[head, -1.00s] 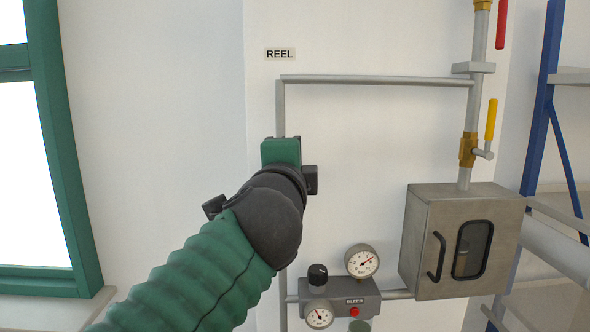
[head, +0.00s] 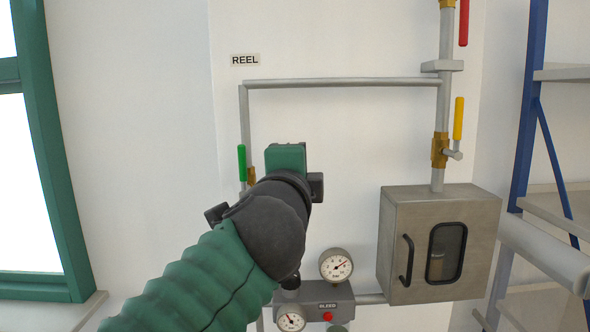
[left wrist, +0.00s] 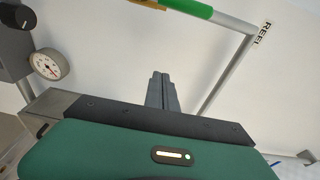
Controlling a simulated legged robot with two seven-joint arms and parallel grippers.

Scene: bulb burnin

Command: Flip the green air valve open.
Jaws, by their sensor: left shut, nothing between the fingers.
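The green air valve's handle (head: 242,164) stands upright beside the vertical pipe under the REEL label, with part of its brass body (head: 251,175) showing. My left arm hides the lower part of the valve in the head view. In the left wrist view the green handle (left wrist: 188,7) runs along the top edge, beyond the fingertips. My left gripper (left wrist: 160,78) is shut and empty, its fingers pointing toward the wall and apart from the handle in that view. In the head view its fingers are hidden behind its green housing. My right gripper is not in view.
A yellow-handled valve (head: 458,118) and a red handle (head: 464,22) are on the right pipe. A grey cabinet (head: 400,240) juts out below. A regulator block (head: 330,295) with gauges sits low. Blue shelving (head: 527,110) stands right, a window frame (head: 45,150) left.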

